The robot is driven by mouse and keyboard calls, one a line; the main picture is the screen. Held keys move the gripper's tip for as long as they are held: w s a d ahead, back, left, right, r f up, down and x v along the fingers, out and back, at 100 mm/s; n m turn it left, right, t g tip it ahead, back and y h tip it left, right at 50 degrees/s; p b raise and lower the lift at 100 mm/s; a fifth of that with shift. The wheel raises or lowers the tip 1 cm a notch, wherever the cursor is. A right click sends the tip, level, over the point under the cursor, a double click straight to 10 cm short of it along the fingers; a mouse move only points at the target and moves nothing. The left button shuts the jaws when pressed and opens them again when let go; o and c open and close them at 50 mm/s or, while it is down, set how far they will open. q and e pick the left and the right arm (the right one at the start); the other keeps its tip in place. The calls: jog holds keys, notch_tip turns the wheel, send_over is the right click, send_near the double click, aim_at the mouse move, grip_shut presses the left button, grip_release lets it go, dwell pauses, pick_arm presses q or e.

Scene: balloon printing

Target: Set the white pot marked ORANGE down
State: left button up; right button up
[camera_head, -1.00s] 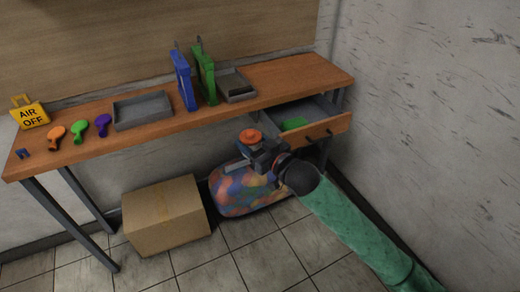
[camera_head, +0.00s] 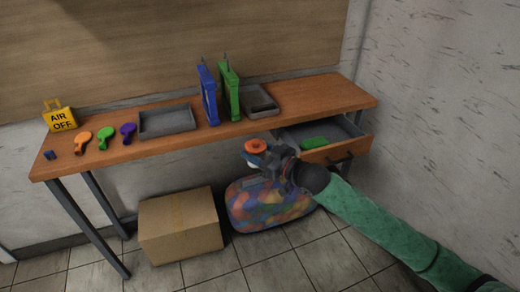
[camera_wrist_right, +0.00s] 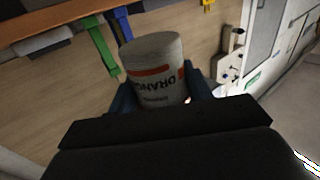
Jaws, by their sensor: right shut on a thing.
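My right gripper (camera_head: 268,160) is shut on the white pot marked ORANGE (camera_wrist_right: 153,62). In the right wrist view the pot lies between the two dark blue fingers, and its label reads upside down. In the head view the pot shows mostly as an orange round top (camera_head: 256,146), held in the air in front of the table's front edge, left of the open drawer. The wooden table (camera_head: 190,140) has clear wood along its front edge. My left gripper is not in view.
The open drawer (camera_head: 340,150) juts out. A cardboard box (camera_head: 180,225) and patterned bag (camera_head: 265,205) are on the floor.

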jog(key=shift+w+a+f+n+g+y, duration=0.4)
jog(key=shift+w+f+n, duration=0.1)
jog(key=shift+w+f, duration=0.2)
jog(key=shift+w+a+f+n+g+y, duration=0.4)
jog(key=shift+w+f+g, duration=0.15)
jog(key=shift+f, duration=0.15)
jog(key=shift+w+a+f+n+g+y, duration=0.25)
jog(key=shift+w+a+f+n+g, duration=0.1)
jog(key=shift+w+f+g, duration=0.25)
jog(key=shift+w+a+f+n+g+y, duration=0.35)
jog(key=shift+w+a+f+g, duration=0.1)
jog(key=shift+f, duration=0.3)
jog(key=shift+d, duration=0.1)
jog(key=shift+s, duration=0.15)
